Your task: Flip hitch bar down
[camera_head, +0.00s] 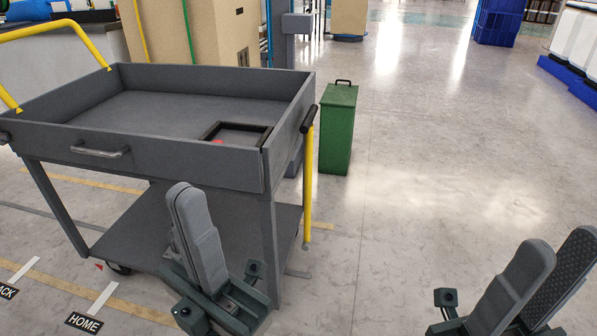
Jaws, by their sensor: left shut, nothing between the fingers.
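A grey cart (180,150) stands at the left. A yellow bar with a black grip (308,180), which looks like the hitch bar, stands upright against the cart's right end. Its grip is level with the tray rim and its lower end is near the lower shelf. My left gripper (186,196) is shut and empty, in front of the cart's near side, left of the bar and apart from it. My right gripper (563,243) is at the lower right, its fingers apart with nothing visible between them, well away from the cart.
A green bin (338,128) stands on the floor just behind and right of the bar. The cart has a yellow push handle (40,32) at its left and a black frame (238,132) in its tray. The floor (420,150) right of the cart is clear.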

